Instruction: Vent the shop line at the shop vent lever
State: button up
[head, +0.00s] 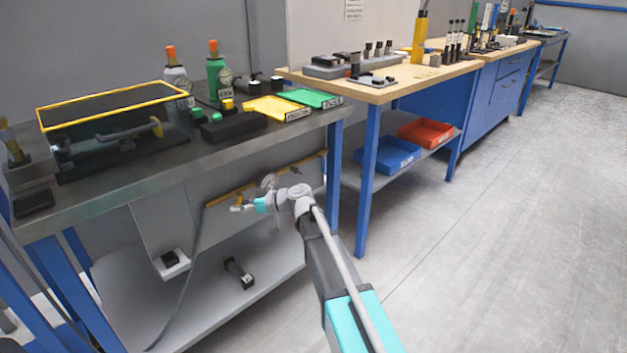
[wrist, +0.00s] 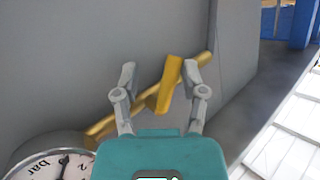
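The yellow vent lever (wrist: 170,84) sits on a brass pipe (wrist: 102,126) against a grey panel in the wrist view. The lever stands slightly tilted, crossing the pipe at an angle. My gripper (wrist: 164,78) is open, with one finger on each side of the lever. No clear contact shows between the fingers and the lever. In the head view my gripper (head: 238,208) is by the brass pipe (head: 306,163) under the front of the steel bench; the lever is too small there to make out clearly.
A round pressure gauge (wrist: 50,160) sits beside the pipe, left of my gripper in the wrist view. The steel bench top (head: 100,190) overhangs the pipe. A lower shelf (head: 215,300) holds a small black part (head: 239,272). The floor (head: 480,250) to the right is clear.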

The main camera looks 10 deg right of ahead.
jog(key=p, duration=0.1)
jog(key=n+h+p, duration=0.2)
jog(key=shift+w+d+r, duration=0.15)
jog(key=shift+w+d, duration=0.1)
jog(key=shift+d, duration=0.1)
jog(key=p+v, duration=0.5)
jog(key=v, duration=0.9)
jog(key=s+d+r+m+g+h+p, duration=0.2)
jog(key=s+r+m+h+p, duration=0.2)
jog(key=s+p, duration=0.3)
jog(key=s+d+r+m+g+h+p, duration=0.1)
jog(key=s+d+r+m+h+p, duration=0.2)
jog(key=p, duration=1.1)
jog(key=s+r+m+h, duration=0.1)
jog(key=s+r, duration=0.2)
jog(key=s, duration=0.2)
jog(key=shift+d+r+m+g+h, duration=0.25)
jog(key=shift+m+g+h, duration=0.15)
jog(key=s+d+f+m+g+h, duration=0.1)
jog(key=s+d+m+h, duration=0.3)
jog(key=s+d, duration=0.1)
jog(key=shift+s+m, duration=0.3)
jog(key=shift+s, duration=0.35)
jog(key=shift+d+f, duration=0.1)
jog(key=shift+d, duration=0.05)
